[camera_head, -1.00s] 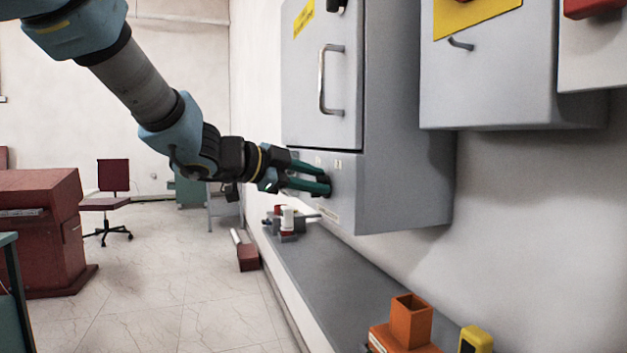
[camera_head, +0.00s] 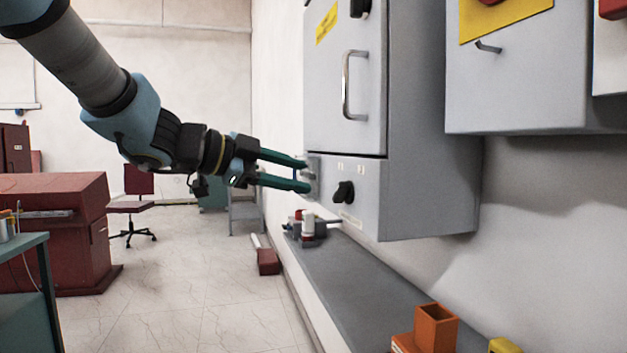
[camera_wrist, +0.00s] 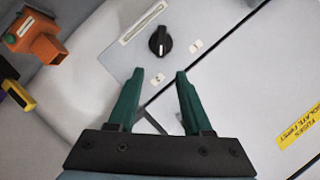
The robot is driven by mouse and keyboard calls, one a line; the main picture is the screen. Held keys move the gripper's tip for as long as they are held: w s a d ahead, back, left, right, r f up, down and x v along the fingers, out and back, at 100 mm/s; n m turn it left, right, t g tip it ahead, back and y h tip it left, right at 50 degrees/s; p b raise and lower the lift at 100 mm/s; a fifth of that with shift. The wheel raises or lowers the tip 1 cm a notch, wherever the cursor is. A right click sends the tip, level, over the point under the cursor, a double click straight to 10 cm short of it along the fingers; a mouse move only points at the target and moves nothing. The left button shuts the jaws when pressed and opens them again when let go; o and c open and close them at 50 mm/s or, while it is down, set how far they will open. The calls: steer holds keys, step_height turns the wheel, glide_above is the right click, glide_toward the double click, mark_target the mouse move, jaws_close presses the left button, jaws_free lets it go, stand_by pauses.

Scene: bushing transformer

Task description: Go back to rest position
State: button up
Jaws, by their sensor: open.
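My gripper (camera_head: 304,175) is open, with two green fingers apart and nothing between them. In the head view it is in front of the lower left part of the grey wall cabinet (camera_head: 425,130). A black rotary knob (camera_head: 343,192) on the cabinet's lower panel is to the right of the fingertips and apart from them. In the wrist view the open fingers (camera_wrist: 160,78) point toward the panel, and the knob (camera_wrist: 160,41) is beyond the fingertips with its pointer upright in that picture.
A grey shelf (camera_head: 365,285) below the cabinet holds an orange block-like object (camera_head: 435,328), a yellow item (camera_head: 504,346) and small parts (camera_head: 308,227). A red-brown desk (camera_head: 55,230) and chair (camera_head: 135,205) stand at left. The floor (camera_head: 190,290) between is largely clear.

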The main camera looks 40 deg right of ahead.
steer(key=shift+a+r, duration=0.1)
steer(key=shift+a, duration=0.3)
steer(key=shift+w, duration=0.1)
steer(key=w+a+f+n+t+y+p, duration=0.1)
steer(key=w+a+f+n+t, duration=0.1)
steer(key=w+a+n+t, duration=0.35)
steer(key=w+a+f+n+t+y+p, duration=0.1)
steer(key=w+a+n+t, duration=0.15)
steer(key=w, duration=0.55)
steer(key=w+a+f+n+t+y+p, duration=0.1)
steer(key=w+a+f+n+y, duration=0.3)
steer(key=a, duration=0.3)
steer(key=w+a+f+n+t+y+p, duration=0.1)
steer(key=w+a+f+n+t+y, duration=0.1)
steer(key=a+f+n+y, duration=0.4)
steer(key=s+a+f+n+g+y+p, duration=0.1)
steer(key=a+f+n, duration=0.1)
steer(key=a, duration=0.3)
steer(key=s+a+f+n+g, duration=0.1)
steer(key=s+a+f+n, duration=0.15)
steer(key=a, duration=0.25)
steer(key=s+a+f+n+g+y+p, duration=0.1)
steer(key=s+a+f+n+g, duration=0.4)
steer(key=s, duration=0.6)
steer(key=shift+a+f+g+y, duration=0.45)
steer(key=shift+a+f, duration=0.25)
steer(key=shift+a, duration=0.55)
